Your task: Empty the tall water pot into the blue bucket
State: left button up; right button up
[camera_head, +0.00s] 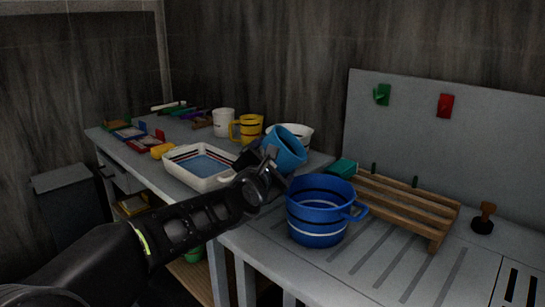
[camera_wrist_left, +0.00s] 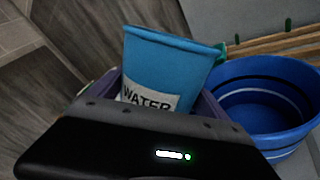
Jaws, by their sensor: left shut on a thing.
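The tall water pot (camera_head: 286,150) is blue and held tilted, its mouth leaning to the right, above and behind the blue bucket. My left gripper (camera_head: 262,166) is shut on it. In the left wrist view the pot (camera_wrist_left: 165,62) shows a white label reading WATER, and its inside is hidden. The blue bucket (camera_head: 318,216), with white and dark bands and a side handle, stands upright on the near table's left end. It also shows in the left wrist view (camera_wrist_left: 262,108), to the pot's right; I cannot tell whether it holds water. My right gripper is not in view.
A white tray (camera_head: 226,178), a yellow mug (camera_head: 247,128), a white mug (camera_head: 223,122) and a white bowl (camera_head: 301,133) stand on the far table. A wooden slatted rack (camera_head: 405,203) lies right of the bucket. The grey tabletop (camera_head: 400,262) in front is clear.

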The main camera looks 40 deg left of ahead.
pick_arm(q)
jog(key=shift+r+m+p, duration=0.1)
jog(key=shift+m+p, duration=0.3)
jog(key=shift+p, duration=0.2)
jog(key=shift+r+m+p, duration=0.6)
jog(key=shift+m+p, duration=0.2)
jog(key=shift+p, duration=1.2)
jog(key=shift+w+d+f+m+g+y+p, duration=0.15)
jog(key=shift+m+p, duration=0.6)
jog(key=shift+p, duration=1)
jog(key=shift+d+f+m+g+y+p, duration=0.2)
jog(key=shift+m+p, duration=0.55)
jog(key=shift+p, duration=1)
jog(key=shift+w+d+r+m+g+p, duration=0.35)
jog(key=shift+w+d+r+m+p, duration=0.4)
jog(key=shift+p, duration=0.35)
jog(key=shift+d+f+m+y, duration=0.25)
jog(key=shift+f+m, duration=0.2)
jog(key=shift+m, duration=0.3)
jog(key=shift+w+d+r+m+p, duration=0.2)
jog(key=shift+r+m+p, duration=0.05)
jog(key=shift+m+p, duration=0.15)
